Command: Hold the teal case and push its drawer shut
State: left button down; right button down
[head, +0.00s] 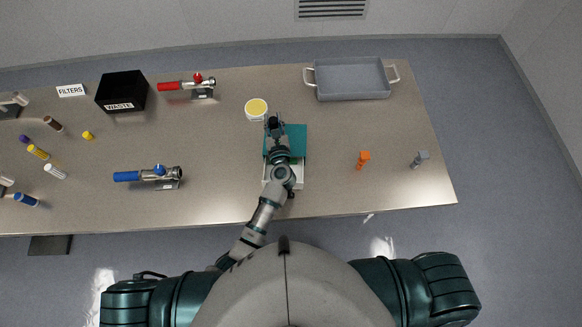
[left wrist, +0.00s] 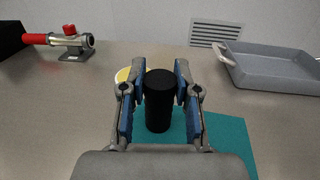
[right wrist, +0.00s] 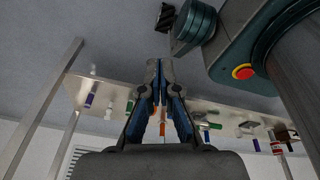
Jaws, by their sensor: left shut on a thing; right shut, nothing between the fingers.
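The teal case (head: 297,136) lies on the table near the front middle, partly covered by my left arm. Its pale drawer (head: 298,172) sticks out on the side toward me, with my left forearm over part of it. My left gripper (head: 274,122) is over the back left part of the case. In the left wrist view its fingers (left wrist: 160,85) are shut on a black upright cylinder (left wrist: 159,103) that stands on the teal top (left wrist: 228,140). My right gripper (right wrist: 160,75) is shut and empty, away from the case, and not seen in the head view.
A yellow-topped white jar (head: 256,107) stands close behind the case at the left. A grey tray (head: 352,80) is at the back right. Orange (head: 362,160) and grey (head: 420,158) small parts stand to the right. A blue-handled valve (head: 150,175) lies left. The table between is clear.

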jog(key=w+a+r+n+t+y, duration=0.2)
jog(key=w+a+r+n+t, duration=0.15)
jog(key=w+r+n, duration=0.35)
jog(key=w+a+r+n+t+y, duration=0.1)
jog(key=w+a+r+n+t, duration=0.2)
jog(key=r, duration=0.5)
jog(key=w+a+r+n+t+y, duration=0.1)
jog(key=a+r+n+t+y, duration=0.2)
jog(key=r, duration=0.6)
jog(key=w+a+r+n+t+y, duration=0.1)
jog(key=a+r+n+y, duration=0.3)
jog(key=r, duration=0.6)
jog(key=w+a+r+n+t+y, duration=0.15)
jog(key=r+n, duration=0.25)
jog(key=r, duration=0.5)
jog(key=shift+h, duration=0.35)
jog(key=x, duration=0.8)
jog(key=shift+w+a, duration=0.15)
jog(key=shift+a, duration=0.2)
jog(key=w, duration=0.3)
jog(key=shift+w+f, duration=0.1)
jog(key=shift+w, duration=0.15)
jog(key=shift+w+d, duration=0.1)
jog(key=shift+w, duration=0.35)
